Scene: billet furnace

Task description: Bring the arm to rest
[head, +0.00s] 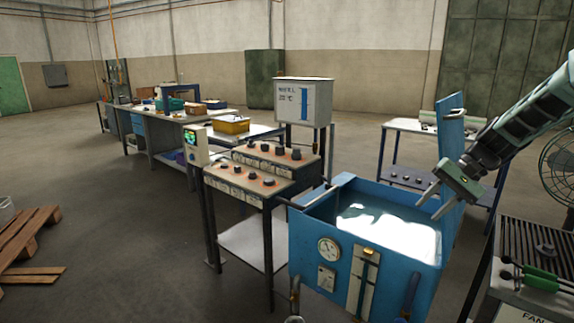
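My gripper (432,201) hangs at the end of my arm, which enters from the right edge. Its two fingers point down and left and are spread apart, with nothing visible between them. In the picture it lies over the right part of a blue open-topped tank (312,228), which holds a bright, shiny liquid surface (385,230). I cannot tell the exact height of the fingertips above the tank.
A raised blue panel (452,125) stands beside my gripper. A slatted bench (536,238) with green-handled tools and a fan (558,165) are at the right. Left of the tank are a knob-covered stand (258,215) and a grey cabinet (304,101). Open floor lies at left.

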